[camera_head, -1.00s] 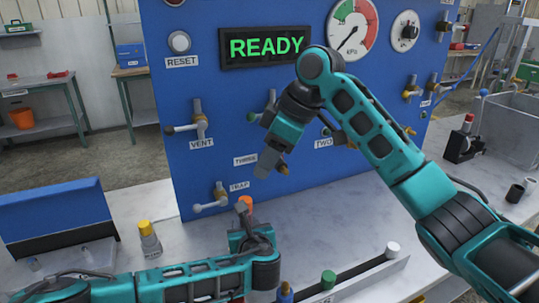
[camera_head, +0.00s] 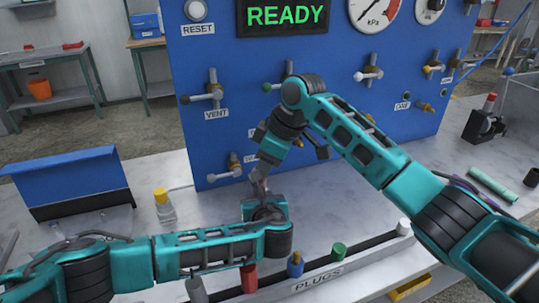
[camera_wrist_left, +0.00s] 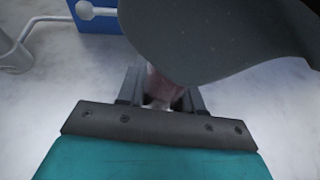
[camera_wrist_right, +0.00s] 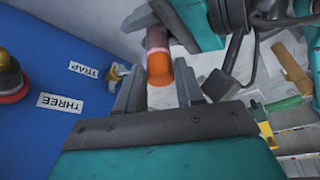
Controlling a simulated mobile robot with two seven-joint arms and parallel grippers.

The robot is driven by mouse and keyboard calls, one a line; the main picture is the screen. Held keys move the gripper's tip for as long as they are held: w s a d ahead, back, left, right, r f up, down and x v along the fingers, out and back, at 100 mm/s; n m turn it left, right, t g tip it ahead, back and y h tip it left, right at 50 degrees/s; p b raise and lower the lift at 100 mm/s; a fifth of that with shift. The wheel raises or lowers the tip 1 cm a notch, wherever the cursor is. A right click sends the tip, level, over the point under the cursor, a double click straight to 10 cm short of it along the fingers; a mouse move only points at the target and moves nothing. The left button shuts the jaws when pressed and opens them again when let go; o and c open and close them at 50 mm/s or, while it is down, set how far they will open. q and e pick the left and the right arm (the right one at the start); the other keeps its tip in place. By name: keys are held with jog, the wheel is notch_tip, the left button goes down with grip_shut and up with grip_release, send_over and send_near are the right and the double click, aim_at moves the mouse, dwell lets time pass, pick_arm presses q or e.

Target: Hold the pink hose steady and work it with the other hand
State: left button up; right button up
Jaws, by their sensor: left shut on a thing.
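The pink hose (camera_wrist_right: 157,38) shows as a short upright piece in the right wrist view, with an orange end (camera_wrist_right: 160,70) toward my right gripper. My left gripper (camera_wrist_left: 160,98) is shut on the hose, low over the bench; the pink also shows between its fingers in the left wrist view (camera_wrist_left: 165,86). My right gripper (camera_wrist_right: 160,84) is open, with one finger on each side of the orange end; I cannot tell whether they touch it. In the head view my right gripper (camera_head: 260,178) is directly above my left gripper (camera_head: 264,205), and they hide the hose.
The blue panel (camera_head: 330,110) with valves stands close behind my grippers. A rack labelled PLUGS (camera_head: 318,281) with several coloured plugs lies in front.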

jog(key=shift+a+f, duration=0.1)
jog(key=shift+f, duration=0.1)
grip_shut()
jog(key=shift+r, duration=0.85)
dwell(0.7)
jog(key=shift+r, duration=2.1)
jog(key=shift+r, duration=0.1)
jog(key=shift+r, duration=1.35)
pick_arm(q)
jog(key=o, duration=1.1)
